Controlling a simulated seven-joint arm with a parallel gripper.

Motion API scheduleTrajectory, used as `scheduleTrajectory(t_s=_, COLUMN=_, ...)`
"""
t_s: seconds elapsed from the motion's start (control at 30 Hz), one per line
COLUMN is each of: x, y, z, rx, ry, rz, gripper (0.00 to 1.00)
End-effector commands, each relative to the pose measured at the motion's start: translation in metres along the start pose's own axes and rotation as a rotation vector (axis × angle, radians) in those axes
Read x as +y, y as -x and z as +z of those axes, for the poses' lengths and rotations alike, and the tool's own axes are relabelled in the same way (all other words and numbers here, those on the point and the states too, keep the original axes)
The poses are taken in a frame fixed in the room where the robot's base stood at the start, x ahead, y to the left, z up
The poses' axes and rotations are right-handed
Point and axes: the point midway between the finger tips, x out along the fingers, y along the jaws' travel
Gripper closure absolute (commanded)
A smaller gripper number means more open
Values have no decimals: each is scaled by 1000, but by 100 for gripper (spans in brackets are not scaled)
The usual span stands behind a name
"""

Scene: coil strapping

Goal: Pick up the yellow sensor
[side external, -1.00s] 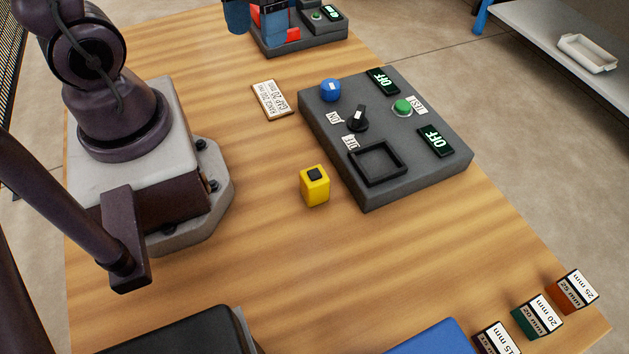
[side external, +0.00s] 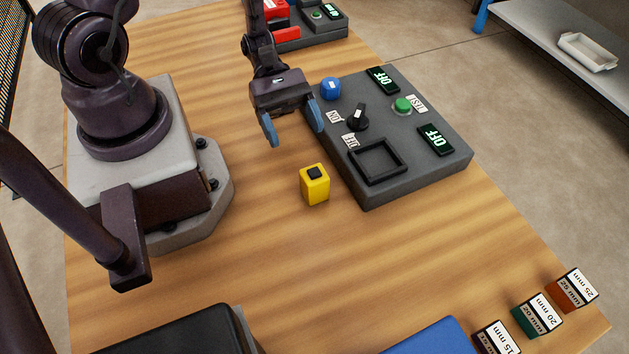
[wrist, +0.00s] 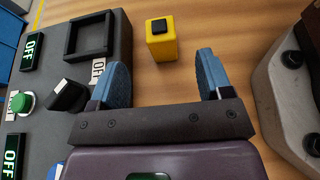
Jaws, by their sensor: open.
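The yellow sensor (side external: 315,186) is a small upright block with a black square on top. It stands on the wooden table just left of the grey control panel. In the wrist view the sensor (wrist: 161,40) is beyond the fingertips, roughly between their lines. My gripper (side external: 294,137) is open and empty, with blue fingers. It is above the table, behind the sensor in the side view and apart from it. The wrist view shows both fingers of my gripper (wrist: 161,70) spread wide.
The grey control panel (side external: 400,182) has a square black-rimmed recess (side external: 377,161), a black knob (side external: 357,118), a blue knob (side external: 330,88), a green button (side external: 402,105) and OFF displays. Labelled blocks (side external: 538,316) stand at the front right. The table in front of the sensor is clear.

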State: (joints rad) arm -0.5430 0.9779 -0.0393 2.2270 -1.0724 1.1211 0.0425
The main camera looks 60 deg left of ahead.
Motion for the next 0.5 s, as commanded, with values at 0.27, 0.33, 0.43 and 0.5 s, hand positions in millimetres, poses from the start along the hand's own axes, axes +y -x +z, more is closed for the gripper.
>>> scheduleTrajectory(t_s=0.27, x=-1, y=-48, z=0, rx=0, ry=0, rz=-6, gripper=28)
scheduleTrajectory(t_s=0.33, x=-1, y=-54, z=0, rx=0, ry=-1, rz=-5, gripper=28)
scheduleTrajectory(t_s=0.43, x=-1, y=-59, z=0, rx=1, ry=-1, rz=-5, gripper=28)
scheduleTrajectory(t_s=0.5, x=-1, y=-67, z=0, rx=1, ry=0, rz=-7, gripper=28)
